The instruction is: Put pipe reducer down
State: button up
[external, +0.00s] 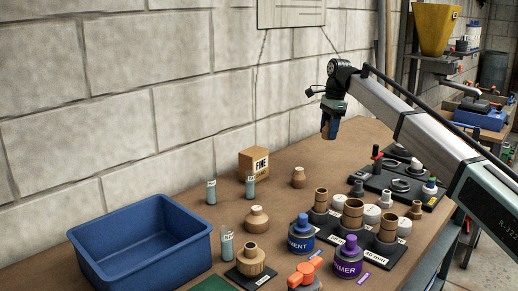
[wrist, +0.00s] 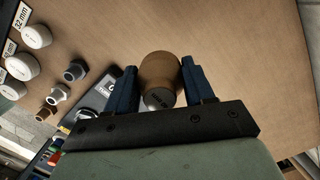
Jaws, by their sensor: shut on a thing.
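My gripper (external: 329,131) is at the back of the bench, near the wall, pointing down. In the wrist view, its two dark blue fingers (wrist: 160,78) are shut on a brown, rounded pipe reducer (wrist: 161,66) with a grey end facing the camera. In the external view the fingers mostly hide the reducer, and its gap from the bench top cannot be told. Similar brown reducers with pale tops stand on the bench, one at the back (external: 299,178) and one farther forward (external: 257,220).
The brown bench top (external: 225,185) has free room around the gripper. A blue bin (external: 140,285) stands at front left. A box marked FINE (external: 253,163) is left of the gripper. Black trays (external: 388,250) with fittings lie to the right and front, beside blue and purple cans.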

aim_at(324, 170)
jog(key=shift+a+f, duration=0.1)
jog(key=shift+f, duration=5.7)
jog(key=shift+f, duration=0.1)
jog(key=o, duration=1.1)
jog(key=r, duration=0.4)
jog(key=d+r, duration=0.1)
jog(key=r, duration=0.7)
jog(key=shift+w+d, duration=0.2)
jog(key=shift+d, duration=0.05)
